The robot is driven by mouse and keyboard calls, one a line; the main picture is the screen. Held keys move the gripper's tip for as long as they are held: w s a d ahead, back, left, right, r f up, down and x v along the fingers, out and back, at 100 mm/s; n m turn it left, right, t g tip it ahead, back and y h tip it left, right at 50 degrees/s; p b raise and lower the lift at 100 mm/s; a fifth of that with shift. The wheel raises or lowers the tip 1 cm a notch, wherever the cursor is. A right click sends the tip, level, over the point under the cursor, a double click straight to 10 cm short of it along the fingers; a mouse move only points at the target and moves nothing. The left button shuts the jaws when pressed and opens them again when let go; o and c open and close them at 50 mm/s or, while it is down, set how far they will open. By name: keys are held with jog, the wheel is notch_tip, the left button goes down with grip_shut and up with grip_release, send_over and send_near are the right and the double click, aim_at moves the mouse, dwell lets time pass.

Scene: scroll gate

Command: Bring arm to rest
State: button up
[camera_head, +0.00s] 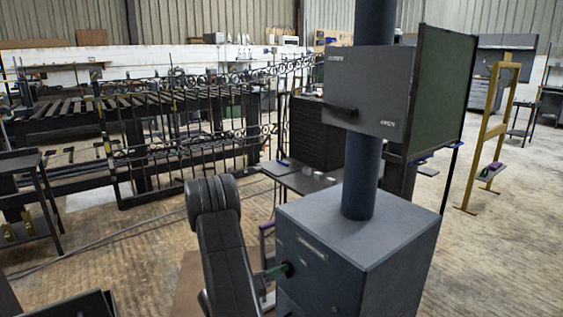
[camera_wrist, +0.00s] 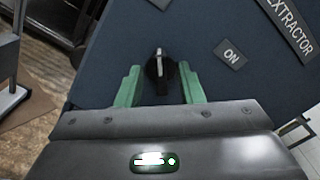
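My gripper (camera_wrist: 159,67) has two green fingers spread apart, one on each side of a black rotary knob (camera_wrist: 163,84). Gaps show between the knob and both fingers, so it is not gripped. The knob's pale pointer line points up in the wrist view, towards a label cut off at the top edge; an "ON" label (camera_wrist: 231,54) lies to its right. In the head view my arm (camera_head: 226,245) reaches to the dark blue extractor cabinet (camera_head: 330,255), with my gripper (camera_head: 277,271) at its left face, partly hidden.
A round blue duct (camera_head: 363,170) rises from the cabinet. Ironwork gates (camera_head: 190,140) are at the back left, and a yellow frame (camera_head: 490,140) at the right.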

jog(key=s+a+m+b, duration=0.4)
jog(key=s+a, duration=0.3)
jog(key=a, duration=0.2)
jog(key=shift+s+a+m, duration=0.2)
jog(key=shift+a+m, duration=0.1)
jog(key=shift+m, duration=0.3)
dwell(0.5)
jog(key=shift+r, duration=0.1)
